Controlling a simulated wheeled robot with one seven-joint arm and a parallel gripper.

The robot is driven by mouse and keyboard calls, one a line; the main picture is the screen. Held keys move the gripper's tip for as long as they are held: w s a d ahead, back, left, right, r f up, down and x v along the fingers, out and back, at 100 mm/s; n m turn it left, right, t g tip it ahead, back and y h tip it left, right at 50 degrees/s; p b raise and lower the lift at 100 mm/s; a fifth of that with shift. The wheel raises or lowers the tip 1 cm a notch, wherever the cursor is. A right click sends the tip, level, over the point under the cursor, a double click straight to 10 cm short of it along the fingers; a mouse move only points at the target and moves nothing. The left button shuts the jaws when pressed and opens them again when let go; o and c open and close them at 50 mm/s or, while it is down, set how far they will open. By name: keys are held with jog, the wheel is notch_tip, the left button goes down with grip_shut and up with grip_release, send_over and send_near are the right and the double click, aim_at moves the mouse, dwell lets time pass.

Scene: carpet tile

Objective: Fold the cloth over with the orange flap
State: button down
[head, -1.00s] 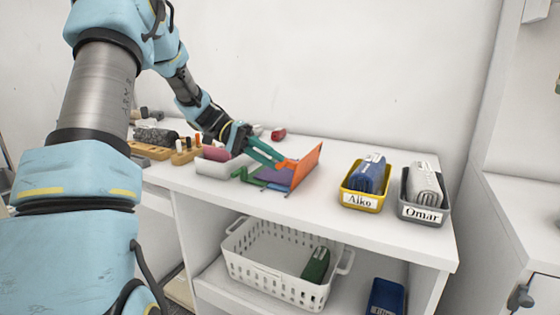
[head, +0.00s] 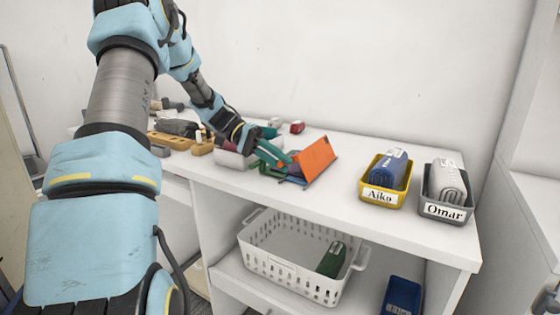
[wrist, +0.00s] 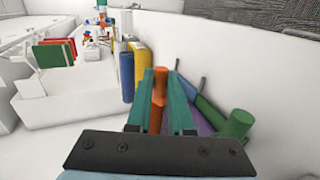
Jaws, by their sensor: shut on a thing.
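The orange flap (head: 318,160) stands raised and tilted at the right side of a small folding board on the white counter. Blue and purple surface shows beside and under it (head: 298,180); I cannot tell cloth from board there. In the wrist view a purple patch (wrist: 197,122) lies right of my fingers. My gripper (head: 286,163) reaches in from the left with teal fingers. In the wrist view it (wrist: 161,78) is shut on an orange peg (wrist: 158,92), which seems to be the flap's handle. A green peg (wrist: 236,124) stands nearby.
A yellow bin labelled Aiko (head: 381,200) and a grey bin labelled Omar (head: 444,214) hold rolled cloths at the right. A white tray (head: 234,160) stands left of the board. A white basket (head: 290,272) is on the shelf below. Counter between board and yellow bin is clear.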

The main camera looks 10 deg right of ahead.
jog(key=shift+f, duration=0.3)
jog(key=c, duration=0.8)
grip_release()
jog(key=shift+r, duration=0.1)
jog(key=shift+r, duration=0.1)
jog(key=b+v, duration=0.1)
jog(key=v, duration=0.9)
jog(key=shift+w+a+r, duration=0.1)
jog(key=shift+w+a, duration=0.15)
jog(key=shift+a, duration=0.05)
